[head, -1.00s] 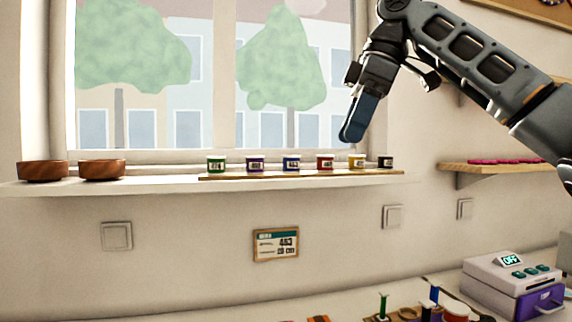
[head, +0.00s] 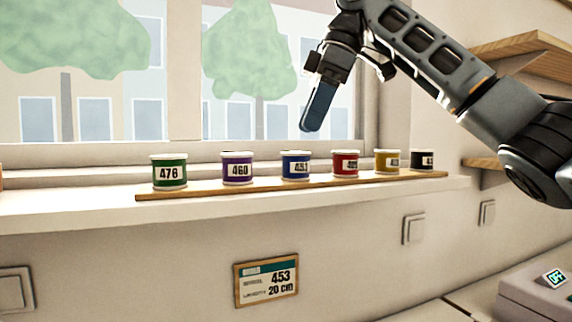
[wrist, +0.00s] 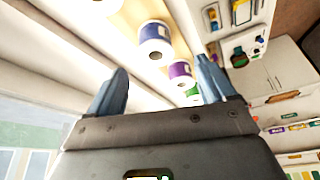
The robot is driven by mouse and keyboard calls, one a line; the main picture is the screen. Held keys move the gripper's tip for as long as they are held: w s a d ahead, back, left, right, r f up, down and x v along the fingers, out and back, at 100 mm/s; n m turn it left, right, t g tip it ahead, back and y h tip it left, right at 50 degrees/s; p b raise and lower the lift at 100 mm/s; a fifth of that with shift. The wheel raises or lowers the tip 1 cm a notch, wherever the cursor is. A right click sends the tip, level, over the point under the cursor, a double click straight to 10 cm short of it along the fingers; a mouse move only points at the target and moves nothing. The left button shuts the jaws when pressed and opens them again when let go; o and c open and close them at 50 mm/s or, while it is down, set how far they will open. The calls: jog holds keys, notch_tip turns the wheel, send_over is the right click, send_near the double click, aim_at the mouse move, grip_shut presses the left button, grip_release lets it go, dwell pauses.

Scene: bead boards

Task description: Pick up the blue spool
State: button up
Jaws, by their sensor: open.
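My gripper (head: 313,122) is above and slightly right of the blue spool in the head view, pointing down, open and empty. In the wrist view the blue spool (wrist: 155,42) shows beyond and between the two spread fingers (wrist: 163,82), apart from them. The purple spool (wrist: 180,72) lies past it there.
A green spool (head: 169,172) stands left on the strip; a yellow spool (head: 386,161) and a black spool (head: 422,160) stand right. The window is behind the sill. A framed sign (head: 266,281) reading 453, 20 cm hangs below. A wooden shelf (head: 535,52) is at right.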

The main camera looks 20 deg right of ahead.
aim_at(296, 155)
jog(key=shift+w+x, duration=0.15)
jog(key=shift+x, duration=1.75)
jog(key=shift+w+x, duration=0.15)
jog(key=shift+x, duration=1.75)
jog(key=shift+d, duration=0.15)
jog(key=c, duration=1.1)
